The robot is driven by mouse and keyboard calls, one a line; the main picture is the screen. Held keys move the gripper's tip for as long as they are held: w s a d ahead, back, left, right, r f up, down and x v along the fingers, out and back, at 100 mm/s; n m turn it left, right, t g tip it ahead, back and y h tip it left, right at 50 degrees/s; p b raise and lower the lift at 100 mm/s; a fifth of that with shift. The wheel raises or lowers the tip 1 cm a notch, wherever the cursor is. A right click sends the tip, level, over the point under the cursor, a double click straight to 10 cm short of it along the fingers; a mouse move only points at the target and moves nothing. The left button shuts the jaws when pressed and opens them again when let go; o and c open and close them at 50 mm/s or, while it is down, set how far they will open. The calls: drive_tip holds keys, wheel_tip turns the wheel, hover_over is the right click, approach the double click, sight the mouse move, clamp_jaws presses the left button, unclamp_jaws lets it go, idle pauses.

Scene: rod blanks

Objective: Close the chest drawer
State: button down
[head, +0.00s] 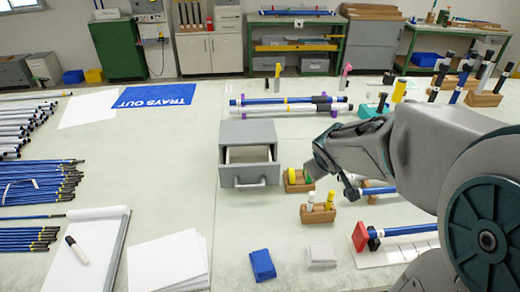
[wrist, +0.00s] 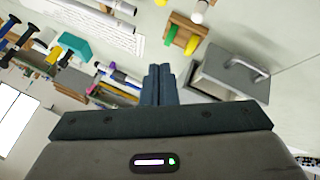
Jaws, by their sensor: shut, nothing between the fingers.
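The grey chest (head: 247,136) stands on the table in the middle of the head view. Its drawer (head: 249,174) is pulled partly out toward me, with the pale inside showing and a bar handle on its front. In the wrist view the drawer (wrist: 222,74) and its handle (wrist: 248,66) are at the upper right. My gripper (wrist: 159,72) is shut and empty, its fingers pointing to the left of the drawer in that view. In the head view my arm reaches in from the right and its end is right of the drawer, apart from it; the fingertips are hard to make out.
Wooden blocks with yellow, green and white pegs (head: 318,213) stand just right of the drawer. Blue rods on a rack (head: 290,106) lie behind the chest.

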drive_tip(key=w+a+f+n+t+y+p, duration=0.25)
drive_tip(key=w+n, duration=0.25)
drive_tip(key=w, duration=0.4)
drive_tip(key=n+g+y+p, duration=0.2)
drive_tip(key=n+g+y, duration=0.25)
drive_tip(key=n, duration=0.25)
approach(257, 182)
drive_tip(key=shift+t, duration=0.3)
drive_tip(key=b+x, duration=0.2)
drive_tip(key=x, duration=0.2)
drive_tip(key=shift+s+a+f, duration=0.1)
drive_tip(key=shift+f, duration=0.15)
